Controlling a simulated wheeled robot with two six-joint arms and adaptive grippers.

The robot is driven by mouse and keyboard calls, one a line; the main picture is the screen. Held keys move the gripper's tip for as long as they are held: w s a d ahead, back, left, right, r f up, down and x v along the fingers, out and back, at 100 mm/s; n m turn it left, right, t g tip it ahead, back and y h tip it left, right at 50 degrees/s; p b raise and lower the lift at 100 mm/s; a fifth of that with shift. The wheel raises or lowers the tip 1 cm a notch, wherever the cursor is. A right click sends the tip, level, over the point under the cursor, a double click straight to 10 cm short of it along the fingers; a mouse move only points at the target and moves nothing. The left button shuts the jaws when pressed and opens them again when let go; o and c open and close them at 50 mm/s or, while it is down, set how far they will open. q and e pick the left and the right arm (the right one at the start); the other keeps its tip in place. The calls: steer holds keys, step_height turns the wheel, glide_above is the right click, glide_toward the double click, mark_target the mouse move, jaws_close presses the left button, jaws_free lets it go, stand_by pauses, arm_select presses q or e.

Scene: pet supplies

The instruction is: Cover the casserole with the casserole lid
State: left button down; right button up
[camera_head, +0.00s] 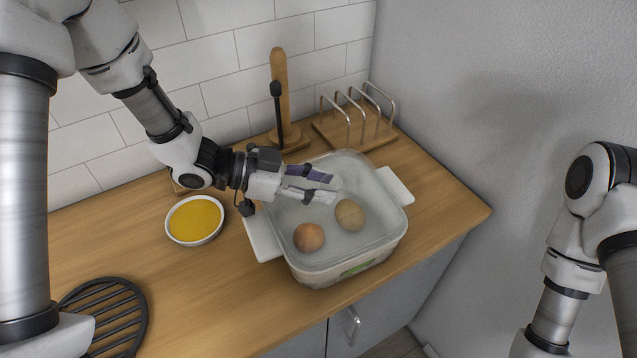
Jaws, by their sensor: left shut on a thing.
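The casserole (345,277) is a pale, rounded-square dish with a white handle on its left (262,238) and another on its right. It stands on the wooden counter. The clear casserole lid (372,232) is over its opening, roughly lined up with the rim. I cannot tell whether the lid touches the rim all round. My left gripper (333,190) is above the middle of the casserole, shut on the lid; its fingers hide the gripped part. Two brown, egg-like things (309,238) show through the lid. My right arm is at the right edge, its gripper out of view.
A white bowl of yellow food (195,220) stands left of the casserole. A black round trivet (108,315) lies at front left. A wooden stand (281,95) and a metal-wire rack (355,128) stand behind. The counter's front edge is close to the casserole.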

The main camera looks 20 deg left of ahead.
arm_select(q)
steer(key=shift+s+a+f, duration=0.1)
steer(key=shift+s+f, duration=0.35)
steer(key=shift+f, duration=0.25)
stand_by(0.3)
steer(key=c, duration=0.7)
jaws_free()
steer(key=shift+o, duration=0.2)
steer(key=shift+a, duration=0.1)
steer(key=shift+a+r, duration=0.2)
steer(key=shift+r, duration=0.05)
steer(key=v, duration=0.7)
steer(key=shift+w+a+r, duration=0.1)
steer(key=shift+r, duration=0.35)
steer(key=shift+a, duration=0.1)
steer(key=shift+a, duration=0.1)
